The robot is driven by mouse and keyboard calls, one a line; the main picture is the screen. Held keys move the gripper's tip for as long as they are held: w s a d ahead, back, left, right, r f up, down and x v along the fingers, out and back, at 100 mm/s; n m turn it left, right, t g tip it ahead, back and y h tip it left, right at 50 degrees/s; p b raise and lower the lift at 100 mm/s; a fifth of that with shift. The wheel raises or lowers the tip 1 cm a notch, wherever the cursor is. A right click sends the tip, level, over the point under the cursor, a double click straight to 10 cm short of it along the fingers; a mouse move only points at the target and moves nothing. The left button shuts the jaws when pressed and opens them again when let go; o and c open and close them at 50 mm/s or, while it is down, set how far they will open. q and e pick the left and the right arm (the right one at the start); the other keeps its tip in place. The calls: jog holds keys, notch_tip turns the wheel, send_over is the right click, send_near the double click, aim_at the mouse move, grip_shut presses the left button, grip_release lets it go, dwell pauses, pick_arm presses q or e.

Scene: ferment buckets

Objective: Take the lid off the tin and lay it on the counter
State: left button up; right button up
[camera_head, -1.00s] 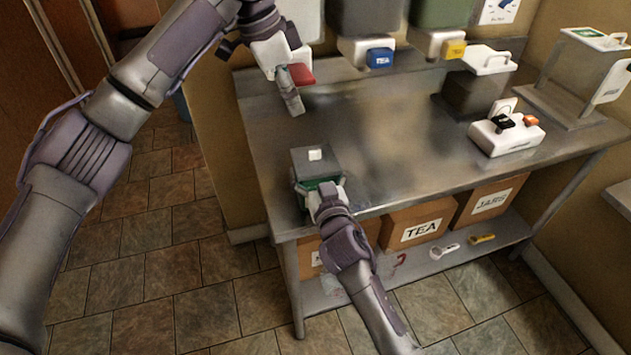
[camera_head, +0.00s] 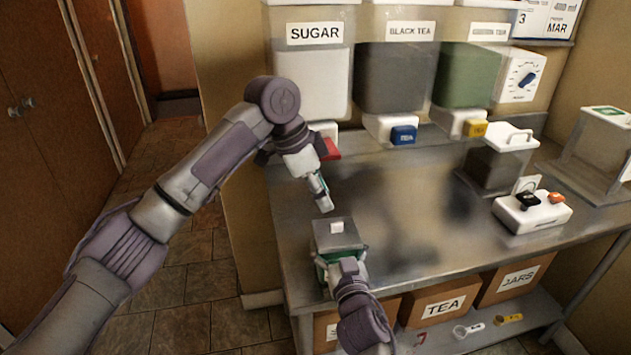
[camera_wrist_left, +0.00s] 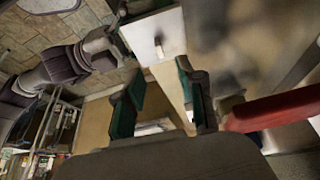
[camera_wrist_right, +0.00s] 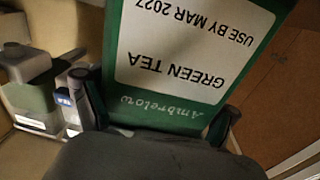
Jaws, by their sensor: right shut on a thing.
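The tin (camera_head: 321,265) is green and stands near the front left of the counter (camera_head: 410,255). Its grey square lid (camera_head: 348,241) with a white knob (camera_head: 337,226) is on top. The lid also shows in the left wrist view (camera_wrist_left: 140,38). My right gripper (camera_head: 340,268) is shut on the tin from the front; its wrist view shows the green tin with a "GREEN TEA" label (camera_wrist_right: 190,50) between the fingers. My left gripper (camera_head: 324,198) is open and empty, above and just behind the lid, not touching it. In the left wrist view its fingers (camera_wrist_left: 160,105) are spread apart.
Dispensers for sugar (camera_head: 312,80), black tea (camera_head: 395,80) and green tea (camera_head: 468,78) hang at the back. A lidded grey container (camera_head: 498,165) and a white button box (camera_head: 532,212) stand to the right. The counter's middle is clear. Cardboard boxes (camera_head: 440,306) sit below.

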aim_at(336, 223)
pick_arm(q)
jog(key=x, duration=0.8)
pick_arm(e)
jog(key=shift+f, duration=0.1)
pick_arm(q)
grip_shut()
jog(key=shift+r, duration=0.25)
dwell(0.6)
jog(key=shift+r, duration=0.85)
jog(key=shift+r, duration=2)
pick_arm(e)
jog(key=o, duration=1.4)
